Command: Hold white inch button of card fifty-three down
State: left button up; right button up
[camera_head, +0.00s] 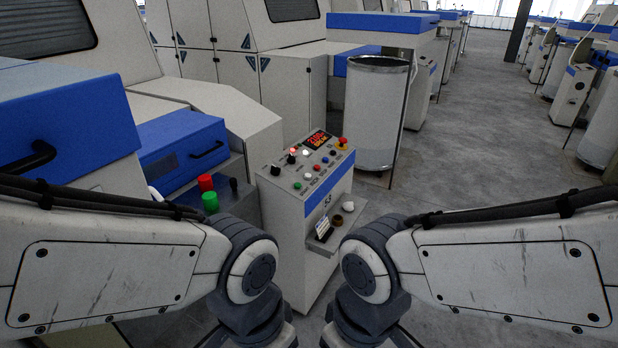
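A white control console (301,245) with a blue front band stands upright between my two arms. Its sloped top panel carries a red-lit display (318,139), a red mushroom button on yellow (342,143), black knobs and several small coloured buttons. A pale button (308,176) sits among the lower ones; its label is too small to read. I cannot tell which is the white inch button, or the card's number. Both my arms reach in from the lower corners and bend down in front of the console. Neither gripper is in view, and nothing of mine touches the panel.
A small shelf on the console's front holds a white item (348,206) and a brown ring (337,220). A red and green signal lamp (208,192) stands left. A tall grey can (371,112) stands behind. Blue-covered machinery (176,148) fills the left; grey floor (470,150) is open right.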

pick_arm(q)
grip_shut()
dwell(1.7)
